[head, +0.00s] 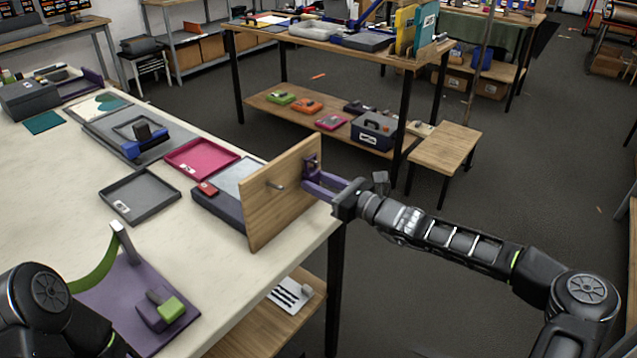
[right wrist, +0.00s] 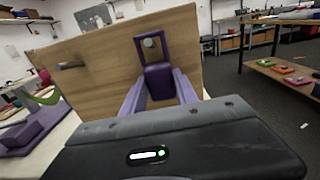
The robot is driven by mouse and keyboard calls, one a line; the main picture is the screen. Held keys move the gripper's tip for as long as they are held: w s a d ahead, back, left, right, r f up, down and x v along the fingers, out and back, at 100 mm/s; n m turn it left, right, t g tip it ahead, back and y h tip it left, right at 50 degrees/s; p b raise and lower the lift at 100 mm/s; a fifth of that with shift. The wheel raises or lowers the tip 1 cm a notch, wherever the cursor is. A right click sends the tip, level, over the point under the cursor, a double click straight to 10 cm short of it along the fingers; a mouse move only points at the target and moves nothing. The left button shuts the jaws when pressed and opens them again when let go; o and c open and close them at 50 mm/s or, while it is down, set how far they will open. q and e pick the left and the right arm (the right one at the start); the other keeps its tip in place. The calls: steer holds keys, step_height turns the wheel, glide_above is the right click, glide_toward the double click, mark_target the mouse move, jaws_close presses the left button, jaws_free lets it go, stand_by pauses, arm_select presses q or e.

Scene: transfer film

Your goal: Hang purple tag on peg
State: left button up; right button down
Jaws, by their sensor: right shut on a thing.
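The purple tag (head: 311,161) is at the right part of the upright wooden board (head: 262,215). My right gripper (head: 316,183), with purple fingers, is shut on the tag's lower part. In the right wrist view the tag (right wrist: 160,82) sits between the fingers, with its square open frame upward against the board (right wrist: 105,60). A round grey peg end (right wrist: 150,43) shows inside that frame; I cannot tell how far the peg reaches through. A second, bare peg (head: 275,185) sticks out further left on the board. My left gripper is out of view; only my left arm shows.
The board stands at the right edge of the pale table (head: 215,255). Left of it are a red tray (head: 201,157), a grey tray (head: 140,196) and a dark box with a small red block (head: 206,188). A purple stand with a green strip (head: 98,262) is near my left arm.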

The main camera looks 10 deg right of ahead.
steer(key=c, duration=0.9)
jaws_free()
steer(key=shift+o, duration=0.2)
steer(key=shift+s+d, duration=0.1)
steer(key=b+v, duration=0.1)
steer(key=v, duration=0.6)
steer(key=shift+s, duration=0.2)
steer(key=shift+d, duration=0.15)
